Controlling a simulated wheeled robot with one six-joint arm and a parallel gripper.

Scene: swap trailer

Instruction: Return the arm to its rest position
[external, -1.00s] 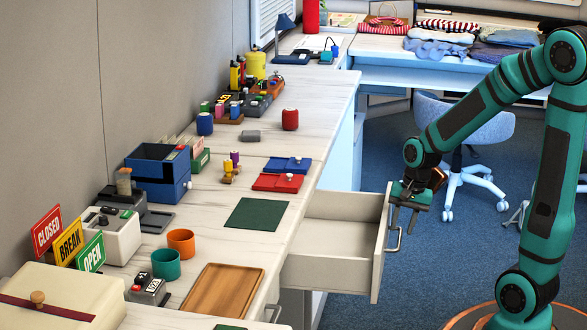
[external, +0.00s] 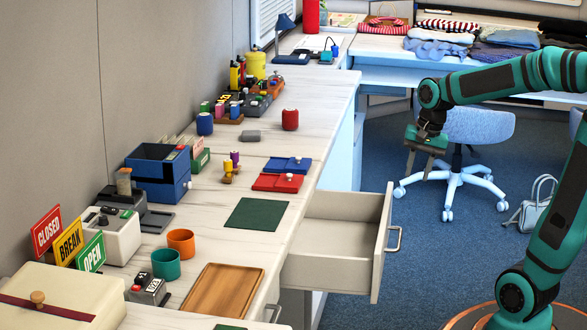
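My gripper (external: 419,164) hangs in the air above the floor, to the right of the open drawer (external: 335,238) and higher than its handle (external: 394,239). Its two fingers point down and stand apart, with nothing between them. It is clear of the drawer front. My arm reaches in from the right edge, with its wrist above the gripper. The drawer is pulled out from the counter, and the part of its inside that shows is empty.
The counter (external: 340,92) at left holds a green mat (external: 257,214), a wooden tray (external: 223,292), cups and boxes. A blue chair (external: 478,126) stands behind my gripper. A white bag (external: 535,205) is on the floor. Folded clothes (external: 440,38) lie on the back desk.

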